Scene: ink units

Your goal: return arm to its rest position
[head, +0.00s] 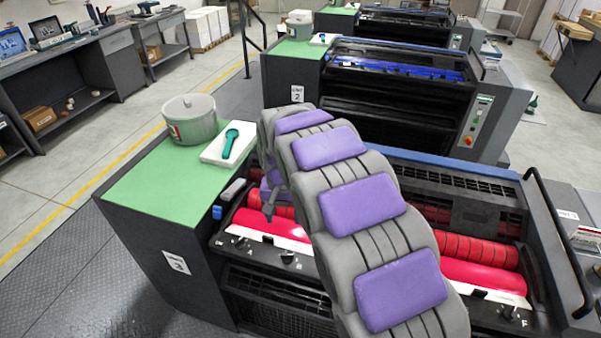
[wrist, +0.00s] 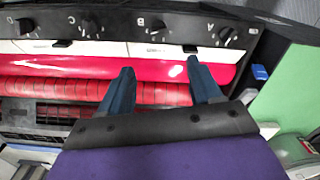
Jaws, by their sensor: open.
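My arm, grey with purple pads, arches across the head view from the bottom right and bends down at its far end. My gripper (head: 268,212) hangs above the red rollers (head: 260,222) of the printing unit marked 3. In the wrist view my gripper (wrist: 160,68) has two dark blue fingers spread apart with nothing between them. The red rollers (wrist: 60,90) and a row of black knobs lie beyond the fingertips. The arm hides the middle of the unit in the head view.
A green-topped cabinet (head: 135,205) at left carries a grey ink can (head: 192,122) and a white tray (head: 213,157) with a teal tool (head: 230,143). Unit 2 (head: 400,95) stands behind. A black guard rail (head: 560,235) rises at right. Floor at far left is open.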

